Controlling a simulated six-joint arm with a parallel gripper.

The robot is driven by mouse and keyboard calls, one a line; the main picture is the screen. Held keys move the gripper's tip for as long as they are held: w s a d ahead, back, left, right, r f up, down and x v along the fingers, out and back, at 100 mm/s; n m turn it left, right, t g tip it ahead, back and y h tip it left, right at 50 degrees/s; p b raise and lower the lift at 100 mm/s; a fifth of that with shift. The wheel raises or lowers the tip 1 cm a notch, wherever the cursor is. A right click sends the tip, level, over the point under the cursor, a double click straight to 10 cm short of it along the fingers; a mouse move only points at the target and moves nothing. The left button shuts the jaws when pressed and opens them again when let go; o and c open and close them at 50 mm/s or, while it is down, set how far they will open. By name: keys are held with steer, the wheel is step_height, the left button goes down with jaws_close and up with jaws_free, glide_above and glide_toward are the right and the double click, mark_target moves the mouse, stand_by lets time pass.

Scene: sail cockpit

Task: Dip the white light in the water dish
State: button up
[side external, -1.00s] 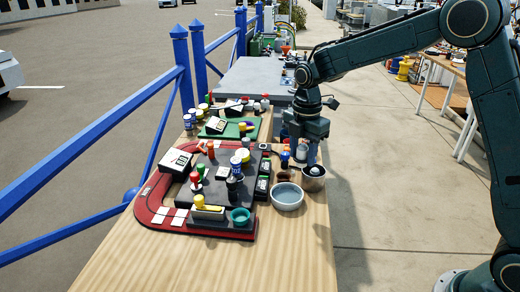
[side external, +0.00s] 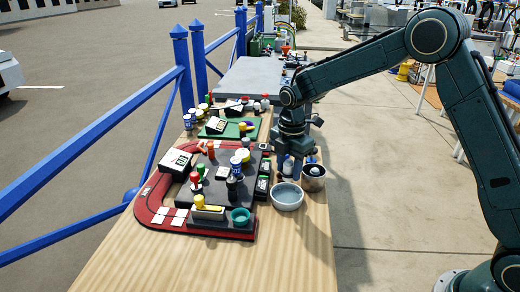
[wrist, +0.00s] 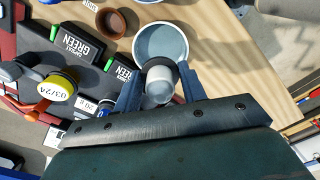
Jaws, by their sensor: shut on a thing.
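The white light (wrist: 158,84) is a small pale cylinder with a dark rim. My gripper (wrist: 159,90) is shut on it, one blue-grey finger on each side. In the wrist view the water dish (wrist: 176,36), a round pale bowl with blue-grey water, lies just past the light, which overlaps its near rim in the picture. In the side view the dish (side external: 287,203) stands on the wooden table, and my gripper (side external: 290,160) is behind and above it. The light's height over the water cannot be told.
A dark panel with labelled blocks (wrist: 82,42), on a red tray (side external: 150,213), lies to the left. A small brown bowl (wrist: 112,22) is near the dish. The front of the table (side external: 200,265) is clear.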

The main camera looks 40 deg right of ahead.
steer(key=shift+f, duration=3.4)
steer(key=shift+r, duration=0.1)
steer(key=shift+r, duration=4.4)
